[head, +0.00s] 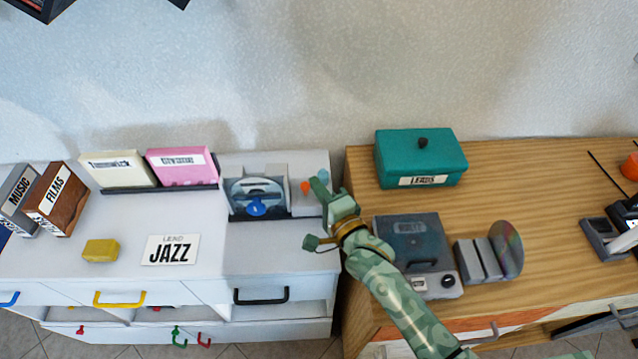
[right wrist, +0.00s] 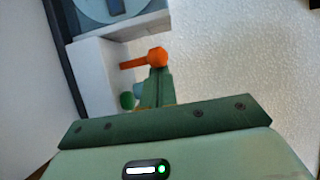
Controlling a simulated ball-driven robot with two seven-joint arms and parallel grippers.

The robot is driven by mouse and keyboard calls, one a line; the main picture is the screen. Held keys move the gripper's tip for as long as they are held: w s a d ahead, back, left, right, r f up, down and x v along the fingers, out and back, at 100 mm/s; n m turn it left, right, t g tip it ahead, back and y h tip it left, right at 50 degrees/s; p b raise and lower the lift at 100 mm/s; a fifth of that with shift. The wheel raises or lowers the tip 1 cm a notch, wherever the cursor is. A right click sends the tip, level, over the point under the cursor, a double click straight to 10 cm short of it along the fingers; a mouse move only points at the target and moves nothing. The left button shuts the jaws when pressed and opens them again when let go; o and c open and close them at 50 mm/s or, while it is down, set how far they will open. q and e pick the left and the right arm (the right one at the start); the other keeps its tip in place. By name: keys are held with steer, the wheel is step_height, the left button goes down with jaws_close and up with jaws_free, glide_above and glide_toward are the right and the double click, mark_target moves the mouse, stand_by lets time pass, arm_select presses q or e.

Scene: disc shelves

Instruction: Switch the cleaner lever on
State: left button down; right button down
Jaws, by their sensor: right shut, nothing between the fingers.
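The disc cleaner (head: 279,207) is a grey and white unit on the white cabinet, with a disc (head: 256,190) standing in it. Its lever has an orange knob (head: 305,186) on the right side. In the right wrist view the orange lever knob (right wrist: 157,57) shows at the tip of my shut right gripper (right wrist: 155,84), close to or touching it; I cannot tell which. In the head view my right gripper (head: 320,186) is beside the cleaner's right end, with nothing held. My left gripper is not in view.
A teal box (head: 420,158) and a grey disc player (head: 415,243) stand on the wooden cabinet to the right. Cream (head: 118,169) and pink (head: 183,166) cases stand left of the cleaner. A JAZZ card (head: 169,250) and yellow block (head: 100,250) lie in front.

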steer(key=p+v, duration=0.2)
steer(key=v, duration=1)
steer(key=shift+s, duration=0.1)
stand_by(0.4)
